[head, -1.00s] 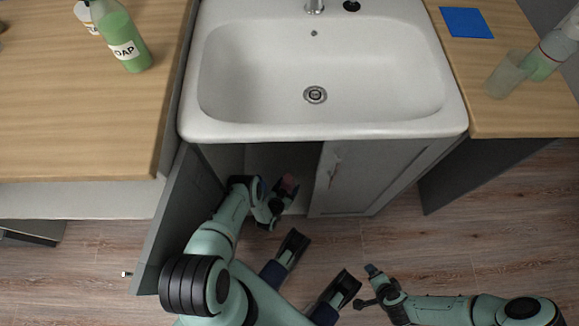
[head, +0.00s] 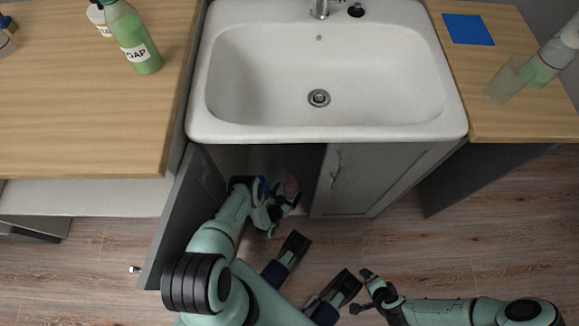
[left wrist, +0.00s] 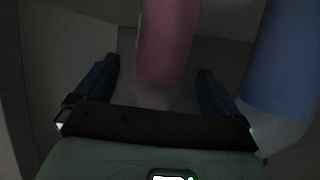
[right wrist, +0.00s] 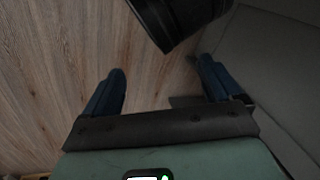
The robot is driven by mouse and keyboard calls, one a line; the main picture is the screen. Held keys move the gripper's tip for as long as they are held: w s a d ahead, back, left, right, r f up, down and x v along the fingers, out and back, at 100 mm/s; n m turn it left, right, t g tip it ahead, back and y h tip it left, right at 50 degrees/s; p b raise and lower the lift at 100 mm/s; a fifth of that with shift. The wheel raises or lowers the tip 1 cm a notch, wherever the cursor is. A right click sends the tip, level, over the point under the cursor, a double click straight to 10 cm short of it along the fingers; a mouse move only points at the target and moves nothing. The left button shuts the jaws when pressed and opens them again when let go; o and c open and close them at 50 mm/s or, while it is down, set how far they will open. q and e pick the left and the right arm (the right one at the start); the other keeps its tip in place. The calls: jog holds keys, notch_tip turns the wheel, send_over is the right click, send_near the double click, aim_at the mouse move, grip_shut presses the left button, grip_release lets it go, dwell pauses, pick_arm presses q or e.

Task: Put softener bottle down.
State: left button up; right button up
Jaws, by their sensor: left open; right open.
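A pink bottle (left wrist: 165,50), which appears to be the softener bottle, stands inside the open cabinet under the sink. My left gripper (left wrist: 158,85) reaches into the cabinet and is open, with one finger on each side of the pink bottle and visible gaps. The bottle's base is dim, so its contact with the cabinet floor is hard to tell. A blue bottle (left wrist: 283,60) stands just right of the gripper. My right gripper (head: 362,291) is open and empty over the floor outside the cabinet.
The grey left cabinet door (head: 180,220) stands open beside my left arm; the right door (head: 365,180) is shut. The white sink (head: 260,125) is above. A green soap bottle (head: 133,40) stands on the left counter; a blue square (head: 468,29) lies on the right counter.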

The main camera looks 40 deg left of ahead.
pick_arm(q)
jog(key=p+v, duration=0.2)
jog(key=v, duration=0.6)
jog(key=shift+s, duration=0.3)
pick_arm(e)
jog(key=s+a+r+g, duration=0.1)
jog(key=s+a+r, duration=0.1)
jog(key=s+r, duration=0.1)
jog(key=shift+s+a+r+y, duration=0.15)
jog(key=shift+s+y, duration=0.15)
jog(key=shift+s, duration=0.5)
